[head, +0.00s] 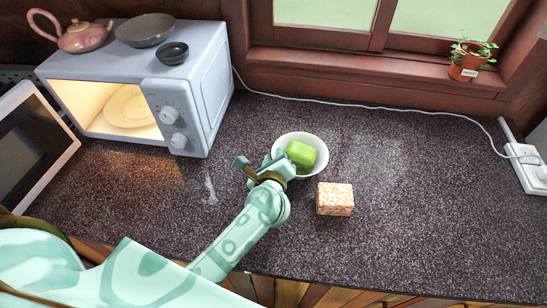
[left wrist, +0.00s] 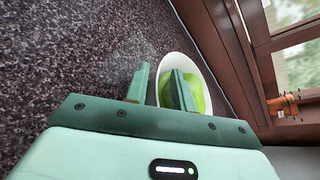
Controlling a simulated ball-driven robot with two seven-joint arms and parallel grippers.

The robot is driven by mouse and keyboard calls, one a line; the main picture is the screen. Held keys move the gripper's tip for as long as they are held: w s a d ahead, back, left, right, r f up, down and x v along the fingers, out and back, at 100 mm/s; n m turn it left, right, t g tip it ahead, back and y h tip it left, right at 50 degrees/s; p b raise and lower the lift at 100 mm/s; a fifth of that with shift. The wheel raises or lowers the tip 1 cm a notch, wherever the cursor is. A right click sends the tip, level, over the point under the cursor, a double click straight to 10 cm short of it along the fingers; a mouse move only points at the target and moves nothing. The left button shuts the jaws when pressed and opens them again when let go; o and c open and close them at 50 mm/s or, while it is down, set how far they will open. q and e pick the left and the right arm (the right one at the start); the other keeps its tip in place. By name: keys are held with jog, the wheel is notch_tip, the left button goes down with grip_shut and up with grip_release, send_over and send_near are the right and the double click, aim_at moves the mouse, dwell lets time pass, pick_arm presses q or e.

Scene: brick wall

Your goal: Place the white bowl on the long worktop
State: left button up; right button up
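The white bowl (head: 320,160) stands upright on the dark speckled long worktop (head: 400,215), in the middle of the head view. My left gripper (head: 262,163) is at the bowl's left rim. In the left wrist view the left gripper (left wrist: 158,86) has its fingers apart, one over the inside of the bowl (left wrist: 180,58) and one outside it, with the rim between them. I cannot tell whether either finger touches the bowl. My right gripper is not in view.
An orange-and-white patterned block (head: 335,199) lies in front of the bowl. A lit microwave (head: 180,112) with dishes on top stands at the left. A white cable (head: 400,107) runs along the back to a socket (head: 530,170). The worktop's right part is clear.

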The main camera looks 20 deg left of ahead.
pick_arm(q)
jog(key=shift+s+r, duration=0.1)
jog(key=shift+s, duration=0.05)
jog(key=v, duration=0.7)
jog(key=shift+s+d, duration=0.1)
